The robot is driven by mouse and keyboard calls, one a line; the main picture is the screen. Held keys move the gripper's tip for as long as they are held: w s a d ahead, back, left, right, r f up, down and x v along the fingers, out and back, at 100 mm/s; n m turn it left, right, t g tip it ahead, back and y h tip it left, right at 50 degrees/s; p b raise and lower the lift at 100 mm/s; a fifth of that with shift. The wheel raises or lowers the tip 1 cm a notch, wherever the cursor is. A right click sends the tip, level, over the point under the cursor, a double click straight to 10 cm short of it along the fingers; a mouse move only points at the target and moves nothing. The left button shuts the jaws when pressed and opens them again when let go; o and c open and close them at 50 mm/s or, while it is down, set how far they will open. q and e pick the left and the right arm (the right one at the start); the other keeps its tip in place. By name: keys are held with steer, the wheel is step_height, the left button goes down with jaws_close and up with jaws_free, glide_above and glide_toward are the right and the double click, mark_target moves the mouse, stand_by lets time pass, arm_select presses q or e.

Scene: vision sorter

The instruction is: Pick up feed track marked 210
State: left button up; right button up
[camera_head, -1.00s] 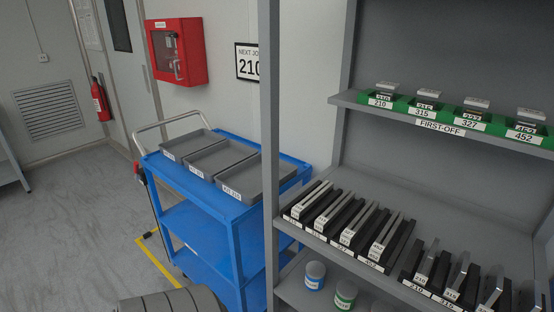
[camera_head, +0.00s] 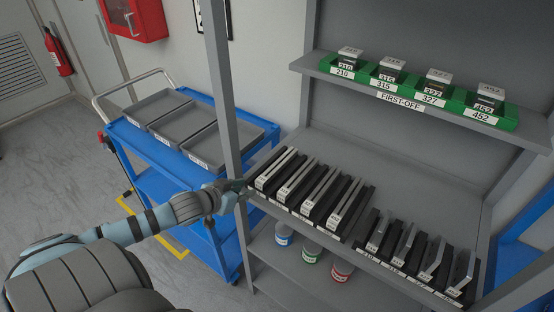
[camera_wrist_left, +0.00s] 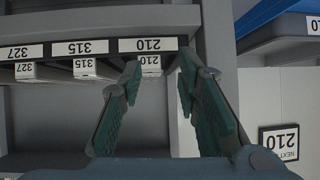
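A rack of long pale tracks in black slots stands at the left of the middle shelf; the leftmost track (camera_head: 275,168) is in the 210 slot. In the left wrist view, where labels appear upside down, the white track end marked 210 (camera_wrist_left: 151,66) is beside the 210 shelf label (camera_wrist_left: 146,45). My left gripper (camera_head: 240,190) is at the shelf's front left corner, close to that track. In the wrist view its fingers (camera_wrist_left: 160,72) are spread and empty, with the 210 end between the tips. My right gripper is out of view.
The shelf's grey post (camera_head: 222,90) stands close to my left gripper. Shorter tracks (camera_head: 405,248) fill a rack to the right. Green holders (camera_head: 420,97) sit on the upper shelf. A blue cart (camera_head: 200,175) with grey trays is at left. Jars (camera_head: 312,252) stand below.

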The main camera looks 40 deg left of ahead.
arm_select(q)
step_height(320, 180, up, 5)
steer(key=w, duration=0.2)
steer(key=t+h+b, duration=0.1)
steer(key=b, duration=0.4)
glide_toward(277, 165)
steer(key=shift+w, duration=0.15)
steer(key=x, duration=0.3)
steer(key=shift+w+a+f, duration=0.1)
steer(key=shift+w+a, duration=0.05)
steer(key=b+x, duration=0.1)
steer(key=x, duration=0.4)
steer(key=shift+w+f, duration=0.3)
steer(key=shift+r, duration=0.1)
jaws_close()
